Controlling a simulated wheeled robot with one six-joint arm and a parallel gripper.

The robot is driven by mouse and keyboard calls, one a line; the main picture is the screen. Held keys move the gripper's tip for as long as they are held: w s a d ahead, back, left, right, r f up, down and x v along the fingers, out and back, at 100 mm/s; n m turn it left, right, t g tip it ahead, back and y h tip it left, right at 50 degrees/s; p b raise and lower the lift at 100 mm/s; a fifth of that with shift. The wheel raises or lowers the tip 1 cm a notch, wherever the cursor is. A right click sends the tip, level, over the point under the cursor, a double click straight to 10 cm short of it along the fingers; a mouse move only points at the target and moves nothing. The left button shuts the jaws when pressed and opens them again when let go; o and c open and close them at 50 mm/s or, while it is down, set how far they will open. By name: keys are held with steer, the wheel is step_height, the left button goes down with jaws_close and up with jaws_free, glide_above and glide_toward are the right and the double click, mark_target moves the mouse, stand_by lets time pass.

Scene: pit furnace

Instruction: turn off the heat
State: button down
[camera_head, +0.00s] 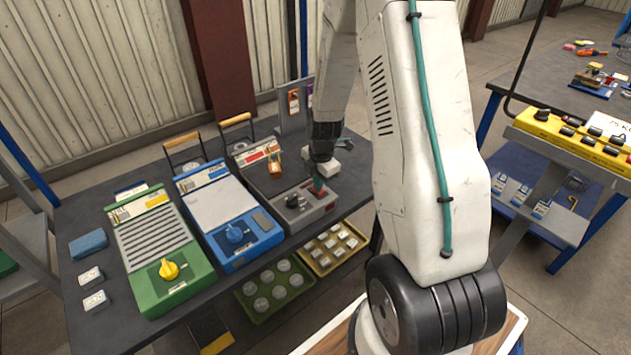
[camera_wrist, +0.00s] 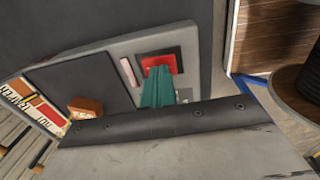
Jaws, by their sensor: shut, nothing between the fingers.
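Three heating units stand in a row on a dark workbench. The green unit (camera_head: 152,243) has a yellow knob (camera_head: 169,269). The grey unit (camera_head: 272,193) has a black knob (camera_head: 293,200). My gripper (camera_head: 318,188) points down at the right of the grey unit's front panel, its teal fingers shut and empty. In the wrist view, the shut fingers (camera_wrist: 157,92) overlap a red square switch (camera_wrist: 159,63) on the panel; whether they touch it I cannot tell. My arm and fingers hide part of the panel.
A blue block (camera_head: 88,244) and two white plates lie at the bench's left. Trays of round pieces (camera_head: 275,290) and squarish pieces (camera_head: 333,247) sit on a lower shelf. At right stands a yellow control box (camera_head: 575,134). An orange tag (camera_head: 276,162) stands on the grey unit.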

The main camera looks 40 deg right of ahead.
steer(key=shift+s, duration=0.2)
steer(key=shift+r, duration=0.1)
step_height(320, 180, up, 14)
steer(key=w, duration=0.1)
steer(key=shift+w, duration=0.35)
stand_by(0.6)
